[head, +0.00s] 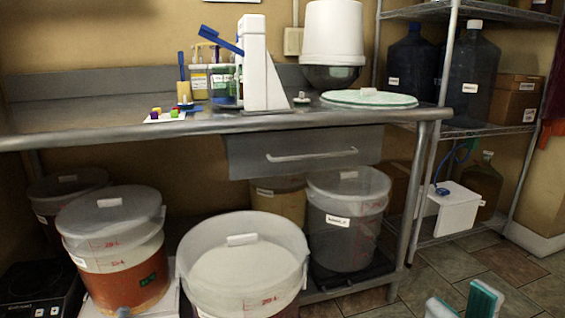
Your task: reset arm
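My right gripper (462,303) shows at the bottom right edge of the head view. Its two fingers with white and teal pads stand apart, with nothing seen between them. It is over the tiled floor, to the right of the buckets and in front of the shelf rack, touching nothing that I can see. The rest of the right arm is out of the picture. My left gripper is not in view.
A steel table (60,118) with a drawer (300,150) spans the back. Lidded buckets stand below, including a white one (243,268) and an orange-filled one (112,250). A wire rack (455,133) holds jugs. Tiled floor (460,262) at right is clear.

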